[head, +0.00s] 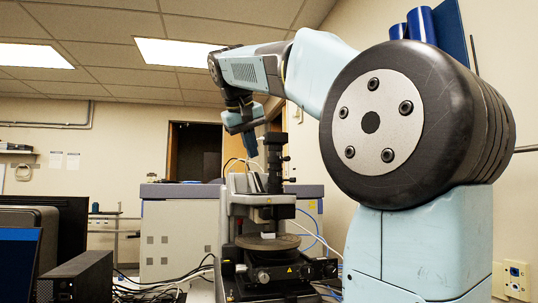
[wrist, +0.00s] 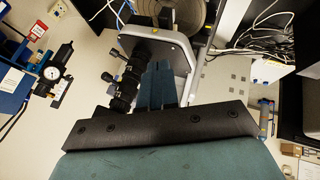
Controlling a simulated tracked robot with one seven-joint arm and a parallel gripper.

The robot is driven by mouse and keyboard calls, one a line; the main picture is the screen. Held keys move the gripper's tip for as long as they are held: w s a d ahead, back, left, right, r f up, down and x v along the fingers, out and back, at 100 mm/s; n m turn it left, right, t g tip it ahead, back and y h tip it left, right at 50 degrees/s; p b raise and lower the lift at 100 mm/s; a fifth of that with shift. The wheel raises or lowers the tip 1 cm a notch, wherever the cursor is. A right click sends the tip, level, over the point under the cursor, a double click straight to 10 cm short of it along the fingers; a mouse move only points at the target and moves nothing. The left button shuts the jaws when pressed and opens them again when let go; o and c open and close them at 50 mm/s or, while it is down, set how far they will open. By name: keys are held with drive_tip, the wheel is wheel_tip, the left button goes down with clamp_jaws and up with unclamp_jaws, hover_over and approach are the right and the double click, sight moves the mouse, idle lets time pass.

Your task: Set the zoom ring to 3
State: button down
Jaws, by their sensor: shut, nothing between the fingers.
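The stylus profiler (head: 262,225) stands on the bench in the head view, with a round stage (head: 267,242) low at its front. Its black zoom tube (head: 274,160) rises upright above the body, with small knobs at its side. In the wrist view the tube (wrist: 127,85) lies just left of my fingers. The zoom ring is part of this tube, but I cannot tell its exact band or read any numbers. My gripper (head: 251,150) points down beside the tube's upper part. In the wrist view my gripper (wrist: 162,68) is shut and empty, seemingly apart from the tube.
A pale cabinet (head: 178,235) stands behind the profiler. A pressure gauge (wrist: 52,73) is on the wall side at the left. Dark monitors (head: 60,235) are at the left of the head view.

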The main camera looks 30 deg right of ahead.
sight(280, 159)
wheel_tip(280, 159, up, 6)
drive_tip(key=w+d+m+h, duration=0.1)
drive_tip(key=w+d+m, duration=0.1)
drive_tip(key=w+d+f, duration=0.3)
drive_tip(key=d+f, duration=0.3)
drive_tip(key=d, duration=0.3)
drive_tip(key=shift+d+f+g, duration=0.15)
drive_tip(key=shift+f+g, duration=0.05)
drive_tip(key=shift+g, duration=0.1)
drive_tip(key=shift+w, duration=0.1)
drive_tip(key=shift+d+r, duration=0.1)
drive_tip(key=shift+d, duration=0.65)
drive_tip(key=shift+a, duration=0.1)
drive_tip(key=shift+w+a, duration=0.2)
drive_tip(key=shift+a, duration=0.45)
